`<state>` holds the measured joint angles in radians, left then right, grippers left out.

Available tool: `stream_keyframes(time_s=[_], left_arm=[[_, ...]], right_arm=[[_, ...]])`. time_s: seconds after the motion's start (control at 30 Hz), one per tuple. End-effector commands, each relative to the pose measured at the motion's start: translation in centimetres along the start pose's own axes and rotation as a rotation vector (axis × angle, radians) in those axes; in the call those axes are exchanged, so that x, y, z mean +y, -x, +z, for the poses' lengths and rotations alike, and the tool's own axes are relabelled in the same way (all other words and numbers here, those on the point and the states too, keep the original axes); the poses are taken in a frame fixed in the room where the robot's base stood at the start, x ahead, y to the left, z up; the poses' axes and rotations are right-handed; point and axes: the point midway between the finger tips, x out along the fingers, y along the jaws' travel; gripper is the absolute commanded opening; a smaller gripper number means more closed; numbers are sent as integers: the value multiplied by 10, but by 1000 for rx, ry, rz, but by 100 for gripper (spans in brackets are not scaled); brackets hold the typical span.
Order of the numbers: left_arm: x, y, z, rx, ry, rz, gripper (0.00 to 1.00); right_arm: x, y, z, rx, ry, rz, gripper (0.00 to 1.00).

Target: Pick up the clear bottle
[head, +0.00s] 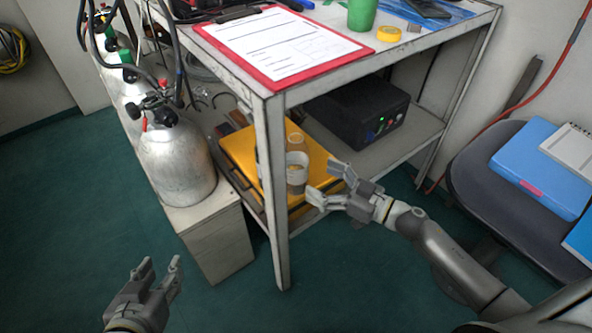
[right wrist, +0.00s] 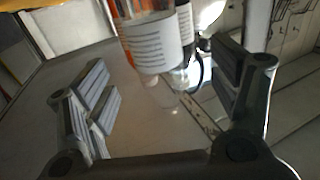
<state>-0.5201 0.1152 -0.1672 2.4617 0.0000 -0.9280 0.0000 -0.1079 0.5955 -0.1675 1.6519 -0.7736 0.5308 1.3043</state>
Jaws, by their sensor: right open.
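The clear bottle (head: 297,172) stands on a yellow case on the lower shelf of the metal table, with a pale band or label around it. In the right wrist view a bottle with a white printed label (right wrist: 155,45) shows at the top, between and beyond the fingers. My right gripper (head: 325,183) is open and empty, just right of the bottle, its fingers pointing towards it; I cannot tell the exact gap. My left gripper (head: 163,268) is open and empty, low over the floor at the front left.
The yellow case (head: 243,150) lies behind the table's front leg (head: 276,210). A black box (head: 357,110) sits on the same shelf. A red clipboard (head: 278,82) lies on the top. A silver tank (head: 176,160) stands left; a chair (head: 475,170) stands right.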

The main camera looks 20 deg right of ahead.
Motion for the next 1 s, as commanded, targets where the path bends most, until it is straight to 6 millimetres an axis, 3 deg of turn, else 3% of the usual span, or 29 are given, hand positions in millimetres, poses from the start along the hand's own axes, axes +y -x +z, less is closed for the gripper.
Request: stream_keyframes(time_s=[0.13,0.37,0.73,1.0], left_arm=[[3,-4,-17,88,0,6,40],[4,-4,-31,159,0,10,40],[12,4,-86,451,1,27,40],[14,10,-99,521,2,32,40]], right_arm=[[1,-23,1,1,1,2,82],[2,-35,1,0,1,3,82],[6,-73,0,1,0,3,82],[6,-84,-1,-1,0,4,82]])
